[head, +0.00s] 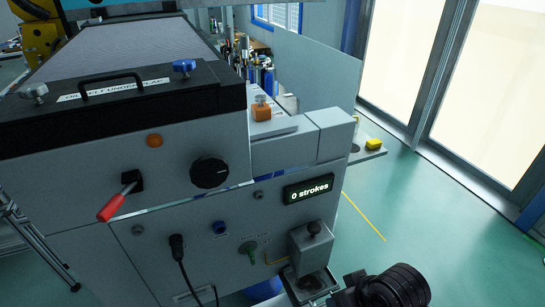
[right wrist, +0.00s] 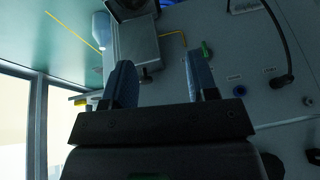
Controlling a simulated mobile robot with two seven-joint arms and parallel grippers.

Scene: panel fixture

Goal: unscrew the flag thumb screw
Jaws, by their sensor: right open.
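Two wing-headed screws stand on the black lid bar: a blue one (head: 184,66) at its right and a grey one (head: 35,92) at its left. I cannot tell for sure which is the flag thumb screw. Both look seated on the bar, and neither shows in the right wrist view. My right gripper (right wrist: 162,78) is open and empty, with its two fingers apart in front of the lower panel. A green handle (right wrist: 206,50) on that panel appears beyond the right-hand finger; it also shows in the head view (head: 248,247). My left gripper is not in view.
The panel carries a red lever (head: 112,207), black knob (head: 209,172), strokes display (head: 309,191), plugged black cable (head: 177,241) and grey pump box (head: 311,250). An orange-topped block (head: 261,110) sits on the right ledge. Green floor at right is mostly clear.

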